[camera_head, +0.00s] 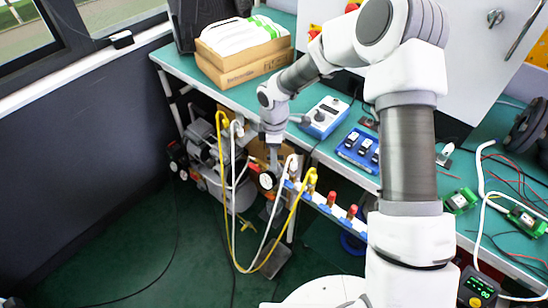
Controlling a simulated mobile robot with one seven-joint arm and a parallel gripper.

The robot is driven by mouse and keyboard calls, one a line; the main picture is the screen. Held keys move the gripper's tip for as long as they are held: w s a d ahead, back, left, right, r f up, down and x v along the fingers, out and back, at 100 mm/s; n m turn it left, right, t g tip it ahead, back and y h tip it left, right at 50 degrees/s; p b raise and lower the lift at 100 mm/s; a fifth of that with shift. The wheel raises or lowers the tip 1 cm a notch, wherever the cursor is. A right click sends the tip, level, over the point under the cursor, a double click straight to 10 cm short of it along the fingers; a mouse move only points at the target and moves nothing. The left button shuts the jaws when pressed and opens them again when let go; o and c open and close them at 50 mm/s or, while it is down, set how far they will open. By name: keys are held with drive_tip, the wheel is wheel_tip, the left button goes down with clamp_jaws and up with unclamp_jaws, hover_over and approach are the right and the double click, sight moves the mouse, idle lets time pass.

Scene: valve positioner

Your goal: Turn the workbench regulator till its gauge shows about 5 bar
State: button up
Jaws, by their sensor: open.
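A small round gauge (267,180) with a pale face and dark rim sits at the left end of the blue manifold (322,203) along the bench's front edge. Its needle and figures are too small to read. The regulator it belongs to is mostly hidden behind my gripper and the hoses, and I cannot make out its knob. My gripper (274,157) is open and points down just above the gauge. I cannot tell whether its fingers touch or surround anything.
Yellow (226,195) and white hoses loop down around the gauge. Red-capped valves (332,197) line the manifold to the right. A compressor (205,155) stands under the green bench (178,62). A blue instrument (325,117) and cardboard boxes (243,66) are on the bench. The floor at left is mostly clear.

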drive_tip(key=shift+f, duration=0.1)
clamp_jaws()
drive_tip(key=shift+m, duration=0.3)
drive_tip(key=m, duration=0.3)
drive_tip(key=shift+w+m+b, duration=0.1)
drive_tip(key=shift+m+b, duration=0.2)
drive_tip(key=shift+b, duration=0.05)
drive_tip(key=shift+w+m+b, duration=0.1)
drive_tip(key=shift+m+b, duration=0.2)
drive_tip(key=shift+m, duration=1.9)
unclamp_jaws()
